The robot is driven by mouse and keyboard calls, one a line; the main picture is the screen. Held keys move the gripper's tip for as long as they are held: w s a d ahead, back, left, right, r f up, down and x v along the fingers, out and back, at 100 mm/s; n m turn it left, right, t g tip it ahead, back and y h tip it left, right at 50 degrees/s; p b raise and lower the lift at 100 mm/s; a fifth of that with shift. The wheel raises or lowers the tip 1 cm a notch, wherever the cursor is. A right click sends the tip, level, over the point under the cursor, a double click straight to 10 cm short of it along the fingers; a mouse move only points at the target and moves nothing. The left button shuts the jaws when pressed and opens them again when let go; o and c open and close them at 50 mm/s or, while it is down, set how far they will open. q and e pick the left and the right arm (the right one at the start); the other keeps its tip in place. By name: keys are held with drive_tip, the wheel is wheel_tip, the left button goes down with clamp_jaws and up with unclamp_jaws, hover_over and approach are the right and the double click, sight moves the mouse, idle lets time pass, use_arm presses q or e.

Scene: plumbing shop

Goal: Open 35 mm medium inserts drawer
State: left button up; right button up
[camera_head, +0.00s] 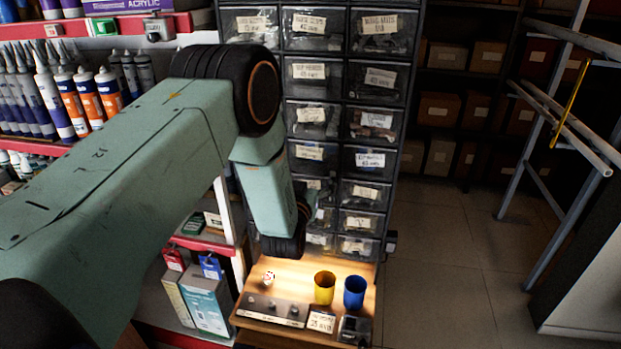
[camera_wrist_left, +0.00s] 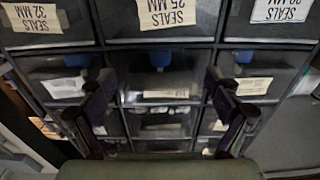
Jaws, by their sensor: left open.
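A dark cabinet (camera_head: 345,98) of small clear-fronted drawers with white handwritten labels stands in the middle of the head view. I cannot make out a label for 35 mm medium inserts. My left arm reaches across from the left and bends down before the lower drawers, hiding part of the left columns. In the left wrist view my left gripper (camera_wrist_left: 160,88) is open and empty, its two fingers spread in front of the drawer fronts. Labels there appear upside down, including a seals 25 mm label (camera_wrist_left: 167,13) and a seals 32 mm label (camera_wrist_left: 32,18). All visible drawers look closed. My right gripper is out of view.
Below the cabinet, a wooden counter (camera_head: 262,326) carries a yellow cup (camera_head: 324,288), a blue cup (camera_head: 354,292) and a metal block with knobs (camera_head: 271,309). Shelves with tubes (camera_head: 82,95) stand left. A pipe rack (camera_head: 556,185) stands right, with clear floor (camera_head: 440,290) before it.

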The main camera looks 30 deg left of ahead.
use_arm(q)
drive_tip(key=shift+s+a+r, duration=0.1)
drive_tip(key=shift+s+r, duration=0.15)
drive_tip(key=shift+s, duration=0.05)
drive_tip(key=shift+s+d+r, duration=0.2)
drive_tip(key=shift+s+d, duration=0.05)
drive_tip(key=shift+c, duration=1.3)
drive_tip(key=shift+w+d, duration=0.1)
drive_tip(key=shift+c, duration=0.8)
drive_tip(key=shift+w+f, duration=0.25)
drive_tip(key=shift+w, duration=0.1)
drive_tip(key=c, duration=0.3)
drive_tip(key=shift+s+a, duration=0.15)
drive_tip(key=shift+a, duration=0.1)
drive_tip(key=c, duration=0.3)
drive_tip(key=shift+d+r, duration=0.1)
drive_tip(key=shift+c, duration=1.4)
drive_tip(key=c, duration=0.4)
